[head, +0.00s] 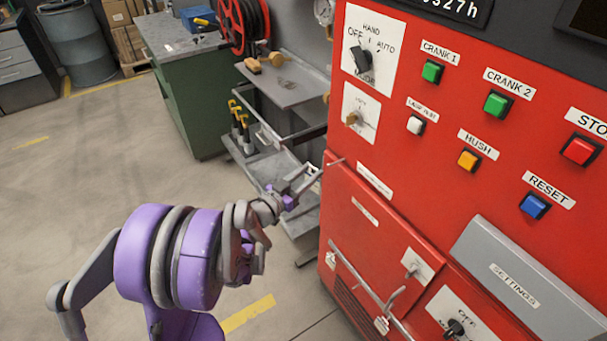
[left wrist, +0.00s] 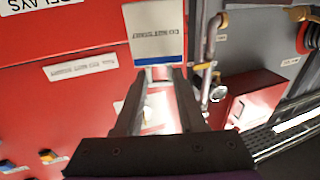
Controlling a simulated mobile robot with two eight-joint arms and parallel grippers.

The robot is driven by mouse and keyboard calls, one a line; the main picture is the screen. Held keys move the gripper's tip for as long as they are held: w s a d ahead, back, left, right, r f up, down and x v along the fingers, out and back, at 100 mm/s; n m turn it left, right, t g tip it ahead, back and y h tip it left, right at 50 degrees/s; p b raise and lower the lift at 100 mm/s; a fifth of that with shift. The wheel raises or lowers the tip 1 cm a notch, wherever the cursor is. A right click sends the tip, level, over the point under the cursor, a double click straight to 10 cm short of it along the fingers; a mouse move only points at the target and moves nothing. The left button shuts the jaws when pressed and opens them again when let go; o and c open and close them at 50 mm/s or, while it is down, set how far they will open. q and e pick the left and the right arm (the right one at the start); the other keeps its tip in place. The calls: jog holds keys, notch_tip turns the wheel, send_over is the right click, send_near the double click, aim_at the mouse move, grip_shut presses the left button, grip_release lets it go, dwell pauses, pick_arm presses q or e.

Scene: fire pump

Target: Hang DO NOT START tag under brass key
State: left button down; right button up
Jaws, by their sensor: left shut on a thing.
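The brass key (head: 352,118) sits in a white switch plate on the red panel in the head view. A small metal peg (head: 337,161) sticks out of the panel below it. My left gripper (head: 303,182) is at the panel's left edge, lower than the key and left of the peg. In the left wrist view its fingers (left wrist: 158,74) close on the DO NOT START tag (left wrist: 153,35), a white card with a blue band and upside-down lettering. In the head view the tag is mostly hidden. My right gripper is not in view.
A grey tool cart (head: 290,88) and a green cabinet (head: 190,85) stand left of the red panel. A grey handle bar (head: 365,287) and a sloped settings cover (head: 530,285) stick out lower on the panel. Open floor (head: 60,190) lies at left.

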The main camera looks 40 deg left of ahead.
pick_arm(q)
jog(key=w+d+f, duration=0.1)
jog(key=w+d, duration=0.1)
jog(key=w, duration=0.4)
jog(key=shift+d, duration=0.35)
dwell(0.5)
jog(key=shift+w, duration=0.15)
dwell(0.4)
jog(key=shift+c, duration=2.1)
grip_release()
